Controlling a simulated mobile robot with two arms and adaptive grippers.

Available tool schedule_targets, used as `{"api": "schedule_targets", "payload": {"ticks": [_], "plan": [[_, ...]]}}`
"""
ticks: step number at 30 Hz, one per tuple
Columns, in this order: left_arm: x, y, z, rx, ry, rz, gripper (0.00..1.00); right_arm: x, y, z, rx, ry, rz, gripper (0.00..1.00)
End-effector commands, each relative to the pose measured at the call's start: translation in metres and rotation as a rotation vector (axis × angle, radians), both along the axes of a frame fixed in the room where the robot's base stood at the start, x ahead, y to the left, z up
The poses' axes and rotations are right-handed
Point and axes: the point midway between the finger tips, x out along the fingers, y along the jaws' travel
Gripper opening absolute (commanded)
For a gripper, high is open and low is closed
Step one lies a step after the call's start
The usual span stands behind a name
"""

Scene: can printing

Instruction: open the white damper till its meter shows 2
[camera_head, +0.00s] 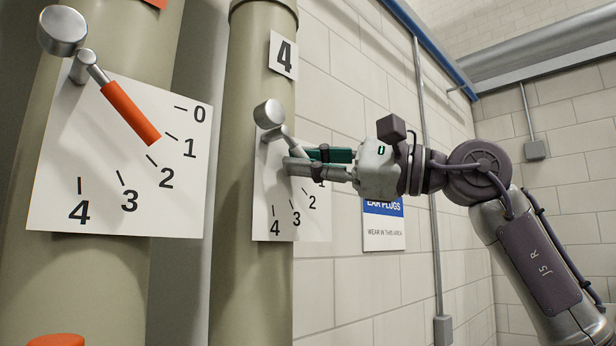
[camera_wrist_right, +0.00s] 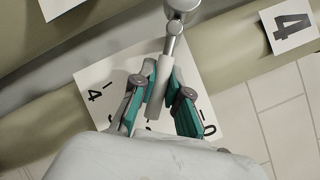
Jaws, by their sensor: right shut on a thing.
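The white damper's lever (camera_head: 294,149) is on the middle pipe, under a card marked 4. Its pale handle (camera_wrist_right: 157,88) also shows in the right wrist view, between the two green-padded fingers. My right gripper (camera_head: 302,161) comes in from the right and is shut on this handle. The meter plate (camera_head: 265,205) behind the lever shows 2, 3 and 4, with 1 partly covered. The 0 is hidden in the head view but shows beside a finger in the right wrist view. The handle slants down to the right; its exact reading is hard to tell. My left gripper is out of view.
A nearer pipe at the left carries an orange-handled lever (camera_head: 131,112) over its own plate (camera_head: 60,190), pointing between 1 and 2. An ear-plugs sign (camera_head: 384,226) and conduit (camera_head: 425,120) are on the brick wall behind my right arm.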

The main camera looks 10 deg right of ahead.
Motion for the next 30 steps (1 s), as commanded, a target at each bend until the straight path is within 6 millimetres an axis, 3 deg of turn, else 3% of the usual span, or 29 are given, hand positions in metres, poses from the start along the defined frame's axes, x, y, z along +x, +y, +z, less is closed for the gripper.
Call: {"api": "schedule_targets", "payload": {"ticks": [1, 11, 12, 17, 26, 30], "plan": [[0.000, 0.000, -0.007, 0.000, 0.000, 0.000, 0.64, -0.001, 0.001, -0.005, 0.016, 0.010, 0.001, 0.00], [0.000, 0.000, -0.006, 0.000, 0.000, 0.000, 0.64, -0.001, 0.002, -0.002, 0.036, 0.027, 0.001, 0.00], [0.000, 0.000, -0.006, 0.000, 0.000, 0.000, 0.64, -0.001, 0.002, -0.002, 0.036, 0.027, 0.001, 0.16], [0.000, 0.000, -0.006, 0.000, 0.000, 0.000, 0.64, -0.001, 0.002, -0.002, 0.035, 0.026, 0.001, 0.40], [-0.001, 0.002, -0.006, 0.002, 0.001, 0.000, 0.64, -0.001, 0.001, -0.002, 0.036, 0.026, 0.001, 0.40], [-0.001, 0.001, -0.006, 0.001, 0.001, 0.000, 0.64, -0.006, -0.011, -0.004, 0.037, 0.025, -0.001, 0.40]]}}
